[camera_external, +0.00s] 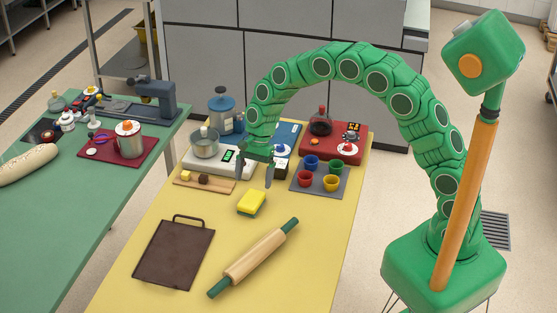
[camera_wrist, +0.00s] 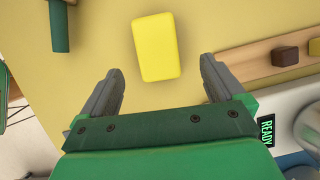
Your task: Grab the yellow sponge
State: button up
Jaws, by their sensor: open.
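The yellow sponge (camera_external: 251,202) has a green underside and lies flat on the yellow table (camera_external: 300,270), between the rolling pin and the small wooden board. In the wrist view the sponge (camera_wrist: 157,47) sits ahead of my fingers, roughly centred between them and not touching either. My gripper (camera_external: 255,178) is open and empty, pointing down above the table, just behind the sponge in the external view. Both grey fingers are spread wide in the wrist view (camera_wrist: 163,85).
A rolling pin (camera_external: 255,257) and a dark flat tray (camera_external: 174,254) lie in front of the sponge. A wooden board (camera_external: 212,186) with small blocks is behind left. A grey mat (camera_external: 301,190) with several coloured cups is at right. A scale (camera_external: 207,163) with a pot stands behind.

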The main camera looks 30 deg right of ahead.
aim_at(251, 198)
jog(key=shift+s+x, duration=0.15)
jog(key=shift+x, duration=1.75)
jog(key=shift+s+x, duration=0.15)
jog(key=shift+x, duration=1.8)
jog(key=c, duration=1)
jog(key=shift+c, duration=0.2)
